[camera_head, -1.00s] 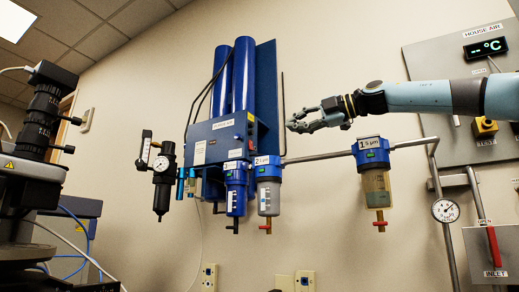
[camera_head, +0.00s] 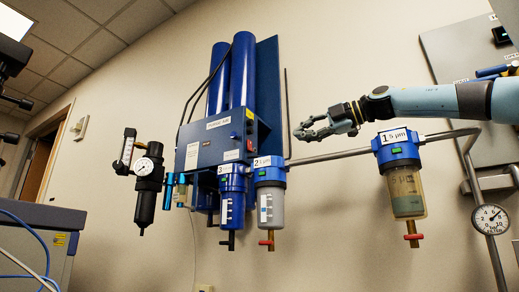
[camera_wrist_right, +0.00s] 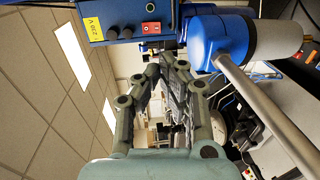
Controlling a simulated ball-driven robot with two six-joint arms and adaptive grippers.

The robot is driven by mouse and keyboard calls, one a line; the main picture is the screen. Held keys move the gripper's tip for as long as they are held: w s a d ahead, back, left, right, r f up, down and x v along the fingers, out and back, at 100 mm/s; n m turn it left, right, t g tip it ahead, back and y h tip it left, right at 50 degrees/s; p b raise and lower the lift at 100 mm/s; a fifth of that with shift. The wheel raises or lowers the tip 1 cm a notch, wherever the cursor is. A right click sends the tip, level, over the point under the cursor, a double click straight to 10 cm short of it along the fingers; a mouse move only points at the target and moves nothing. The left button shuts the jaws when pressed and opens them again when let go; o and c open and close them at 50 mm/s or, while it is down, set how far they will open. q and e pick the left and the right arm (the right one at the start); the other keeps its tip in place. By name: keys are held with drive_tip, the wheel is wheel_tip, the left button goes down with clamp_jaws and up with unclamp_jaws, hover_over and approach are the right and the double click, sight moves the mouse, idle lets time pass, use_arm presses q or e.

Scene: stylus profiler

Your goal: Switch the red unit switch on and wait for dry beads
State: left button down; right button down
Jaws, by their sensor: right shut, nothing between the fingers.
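The blue air dryer unit (camera_head: 215,150) with two tall blue cylinders hangs on the wall. Its small red switch (camera_head: 249,145) is on the right side face, below a yellow label. In the right wrist view the red switch (camera_wrist_right: 151,27) shows at the top, beside dark knobs on the blue panel. I cannot tell its on or off position. My right gripper (camera_head: 299,133) is shut and empty, to the right of the unit, apart from the switch. In the wrist view its fingers (camera_wrist_right: 165,75) point up toward the unit. No beads can be made out.
Filter bowls 3 (camera_head: 232,195), 2 (camera_head: 270,205) and 1 (camera_head: 407,190) hang along a grey pipe (camera_head: 335,155). A black regulator with a gauge (camera_head: 145,167) is left of the unit. Another gauge (camera_head: 490,219) is at right. Bare wall lies between bowls 2 and 1.

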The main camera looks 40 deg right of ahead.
drive_tip(key=p, duration=0.7)
approach(248, 152)
drive_tip(key=shift+p+x, duration=0.75)
drive_tip(key=shift+x, duration=0.45)
drive_tip(key=shift+w+f, duration=0.1)
drive_tip(key=shift+w, duration=0.3)
drive_tip(key=shift+x, duration=1.5)
